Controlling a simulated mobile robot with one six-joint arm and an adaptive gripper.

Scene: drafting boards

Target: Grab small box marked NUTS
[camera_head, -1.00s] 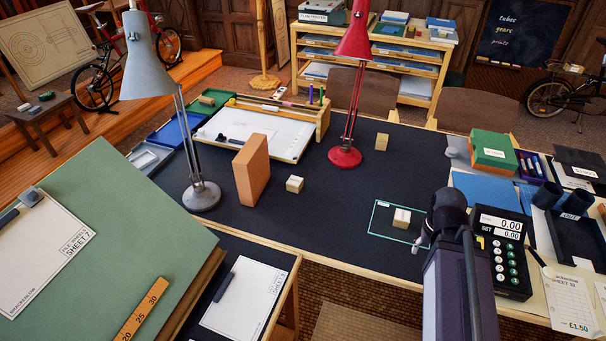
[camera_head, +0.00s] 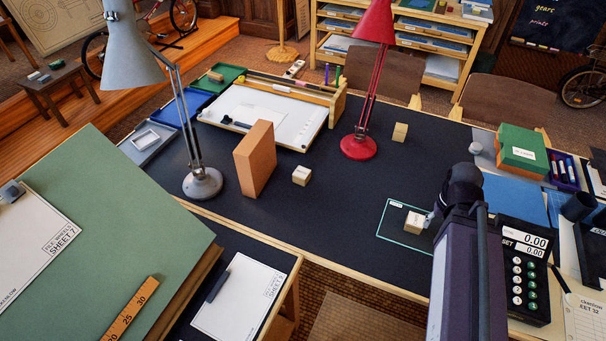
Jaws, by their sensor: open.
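Three small pale wooden boxes stand on the dark table top. One box (camera_head: 414,223) sits inside a thin green outline at the table's front right. A second box (camera_head: 302,176) stands beside a tall orange-brown block (camera_head: 255,158). A third box (camera_head: 400,132) stands farther back, right of the red lamp. They bear small dark marks, too small to read, so I cannot tell which says NUTS. My gripper (camera_head: 431,218) is open, close to the right side of the outlined box and mostly hidden by my arm. I cannot tell whether it touches the box.
A red lamp (camera_head: 358,147) and a grey lamp (camera_head: 203,183) stand on the table (camera_head: 330,215). A keypad device (camera_head: 523,268) lies right of my arm, with a green box (camera_head: 522,147) behind it. The dark table middle is clear.

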